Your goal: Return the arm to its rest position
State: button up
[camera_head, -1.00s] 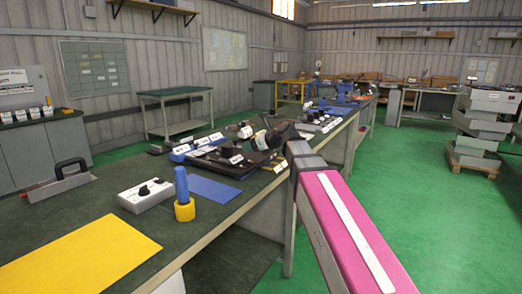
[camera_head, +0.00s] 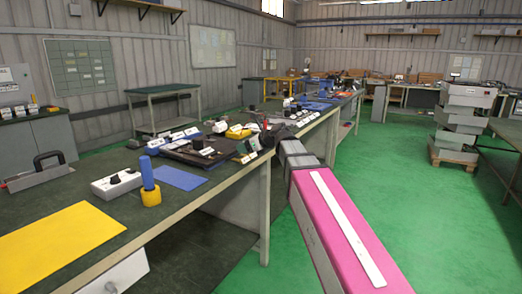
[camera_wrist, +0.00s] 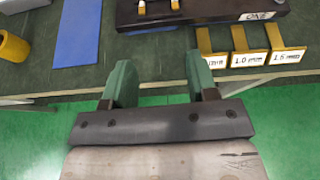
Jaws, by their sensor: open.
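My gripper (camera_wrist: 158,85) shows in the wrist view with its two green fingers spread apart and nothing between them. It is over the front edge of the workbench, with green floor below. In the head view my pink arm reaches forward on the right of the bench (camera_head: 75,250), and its far end is near the bench's front edge. The fingers cannot be made out in the head view.
Yellow labelled gauges (camera_wrist: 240,58) lie near the edge.

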jog(key=s+d+f+n+g+h, duration=0.15)
jog(key=d+f+n, duration=0.25)
jog(key=f, duration=0.4)
jog(key=s+d+f+n+h, duration=0.2)
jog(key=s+d+f+n, duration=0.15)
jog(key=f, duration=0.35)
jog(key=s+d+f+n+g+h, duration=0.15)
jog(key=d+f+n, duration=0.25)
jog(key=f, duration=0.4)
jog(key=s+d+f+n+g+h, duration=0.3)
jog(key=s+d+f+n+h, duration=0.3)
jog(key=s+d+f+n, duration=0.6)
notch_tip(320, 180, down, 4)
jog(key=shift+s+d+f+g, duration=0.2)
jog(key=shift+s+d+g, duration=0.25)
jog(key=shift+d, duration=0.35)
